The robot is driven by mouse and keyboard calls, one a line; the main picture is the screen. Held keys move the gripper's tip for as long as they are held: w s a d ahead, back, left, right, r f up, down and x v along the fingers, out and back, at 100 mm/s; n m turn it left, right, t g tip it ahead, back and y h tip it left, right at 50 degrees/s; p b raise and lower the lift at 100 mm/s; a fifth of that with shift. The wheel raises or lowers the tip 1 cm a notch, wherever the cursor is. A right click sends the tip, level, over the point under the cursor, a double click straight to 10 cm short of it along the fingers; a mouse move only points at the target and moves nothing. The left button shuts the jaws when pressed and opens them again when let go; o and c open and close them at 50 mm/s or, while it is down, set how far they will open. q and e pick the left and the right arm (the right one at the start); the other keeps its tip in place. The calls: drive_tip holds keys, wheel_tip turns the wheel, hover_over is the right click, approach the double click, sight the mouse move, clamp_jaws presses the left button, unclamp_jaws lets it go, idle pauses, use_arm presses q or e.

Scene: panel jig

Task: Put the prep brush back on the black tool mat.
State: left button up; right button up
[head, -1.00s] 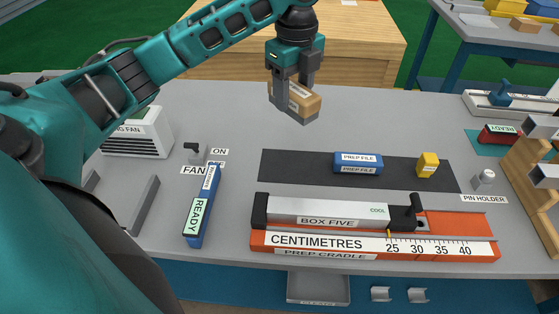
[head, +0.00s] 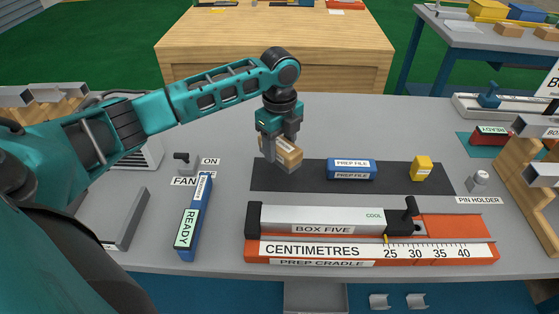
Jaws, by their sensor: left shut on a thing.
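The prep brush appears to be the tan wooden block (head: 287,152) held in my left gripper (head: 280,155); its label is too small to read. The gripper is shut on it and points down. The block is over the left end of the black tool mat (head: 317,185). I cannot tell whether it touches the mat or hangs just above it. A blue prep file (head: 351,169) lies on the middle of the mat, and a small yellow block (head: 421,168) stands towards its right end. My right gripper is not in view.
The orange prep cradle (head: 462,229) with the silver box five (head: 310,215) lies in front of the mat. A blue READY bar (head: 190,228) lies at the left. A fan switch (head: 186,162) stands behind it. A pin holder (head: 479,181) stands right of the mat.

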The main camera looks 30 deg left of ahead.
sight(279, 161)
use_arm(q)
wheel_tip(279, 161, down, 5)
drive_tip(key=shift+f, duration=0.1)
idle(0.3)
drive_tip(key=o, duration=1)
drive_tip(key=shift+f, duration=0.1)
wheel_tip(279, 161, up, 12)
drive_tip(key=shift+r+p, duration=0.2)
drive_tip(key=shift+p, duration=0.25)
